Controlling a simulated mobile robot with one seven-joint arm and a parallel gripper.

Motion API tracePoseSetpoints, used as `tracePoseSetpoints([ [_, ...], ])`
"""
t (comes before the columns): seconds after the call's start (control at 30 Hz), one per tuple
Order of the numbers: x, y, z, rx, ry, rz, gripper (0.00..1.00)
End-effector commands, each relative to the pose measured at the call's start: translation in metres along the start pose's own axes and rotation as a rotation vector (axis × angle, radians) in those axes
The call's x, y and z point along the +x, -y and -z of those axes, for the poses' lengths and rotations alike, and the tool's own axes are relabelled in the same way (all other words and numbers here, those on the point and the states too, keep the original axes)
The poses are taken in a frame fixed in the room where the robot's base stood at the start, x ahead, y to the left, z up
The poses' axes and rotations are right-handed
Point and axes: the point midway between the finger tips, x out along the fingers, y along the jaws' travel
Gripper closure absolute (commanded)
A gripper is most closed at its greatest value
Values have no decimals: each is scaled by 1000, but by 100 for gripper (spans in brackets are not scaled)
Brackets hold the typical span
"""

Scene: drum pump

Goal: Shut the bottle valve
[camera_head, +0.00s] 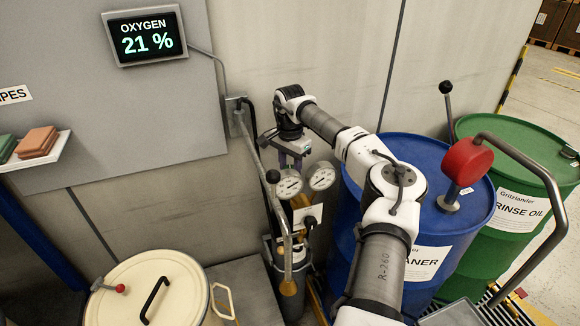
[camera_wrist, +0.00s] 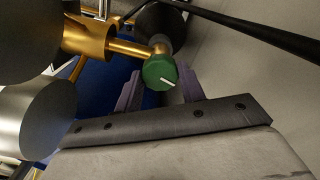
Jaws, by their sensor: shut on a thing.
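In the wrist view a green valve knob (camera_wrist: 160,72) with a white line on its face sits on the end of a brass stem (camera_wrist: 130,48). The purple fingers of my gripper (camera_wrist: 160,90) stand on either side of the knob, shut on it. In the head view my gripper (camera_head: 291,152) points down just above two round pressure gauges (camera_head: 290,184). The knob itself is hidden there. A grey bottle (camera_head: 290,300) stands low below the gauges, partly behind a bent metal lever.
The bent lever (camera_head: 278,215) with a black ball rises left of my gripper. A blue drum (camera_head: 430,165) and a green drum (camera_head: 510,125) stand to the right, with a red pump head (camera_head: 467,163). A cream lidded drum (camera_head: 180,280) is front left. An oxygen display (camera_head: 146,37) reads 21 %.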

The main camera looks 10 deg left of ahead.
Motion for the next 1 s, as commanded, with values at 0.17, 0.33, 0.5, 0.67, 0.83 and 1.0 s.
tracePoseSetpoints([
  [0.17, -1, 0, 0, -124, -1, 1, 84],
  [0.33, -1, 0, 0, -211, -1, 1, 84],
  [0.5, -1, 0, 0, -263, 0, 1, 84],
  [0.67, -1, 0, 0, -285, 0, 2, 84],
  [0.83, -1, 0, 0, -291, -1, 1, 84],
  [1.0, -1, 0, 0, -290, -1, 1, 84],
])
